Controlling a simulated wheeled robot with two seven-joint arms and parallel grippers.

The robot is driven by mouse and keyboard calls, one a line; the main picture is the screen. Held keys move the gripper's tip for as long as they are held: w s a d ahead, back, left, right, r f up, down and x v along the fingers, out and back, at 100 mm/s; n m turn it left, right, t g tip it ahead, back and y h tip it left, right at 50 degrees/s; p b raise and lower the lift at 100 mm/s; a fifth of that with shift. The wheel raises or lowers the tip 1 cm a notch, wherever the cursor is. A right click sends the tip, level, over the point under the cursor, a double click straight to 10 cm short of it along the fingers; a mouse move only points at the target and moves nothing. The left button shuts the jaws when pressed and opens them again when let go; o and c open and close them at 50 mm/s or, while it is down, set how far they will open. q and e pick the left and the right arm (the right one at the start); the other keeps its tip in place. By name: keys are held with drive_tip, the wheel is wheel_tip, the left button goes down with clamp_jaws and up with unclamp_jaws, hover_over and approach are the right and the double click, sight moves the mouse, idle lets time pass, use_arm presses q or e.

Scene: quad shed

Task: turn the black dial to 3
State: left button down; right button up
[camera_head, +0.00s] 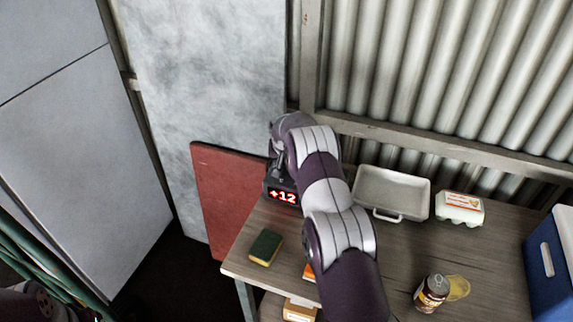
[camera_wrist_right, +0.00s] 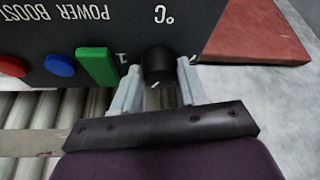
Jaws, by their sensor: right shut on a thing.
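The black dial (camera_wrist_right: 157,64) sits on a dark panel in the right wrist view, seen upside down. A small white mark shows at its lower edge. A "1" is printed to its left and a partly hidden mark to its right; no 3 is readable. My right gripper (camera_wrist_right: 159,88) is shut on the dial, one pale finger on each side. My left gripper is out of view.
The panel has a green switch (camera_wrist_right: 97,66), a blue button (camera_wrist_right: 59,65) and a red button (camera_wrist_right: 12,66). A blue cooler (camera_head: 552,262) stands right.

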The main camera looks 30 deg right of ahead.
idle(0.4)
drive_tip(key=o, duration=1)
drive_tip(key=b+v, duration=0.2)
drive_tip(key=v, duration=1)
drive_tip(key=shift+r, duration=0.3)
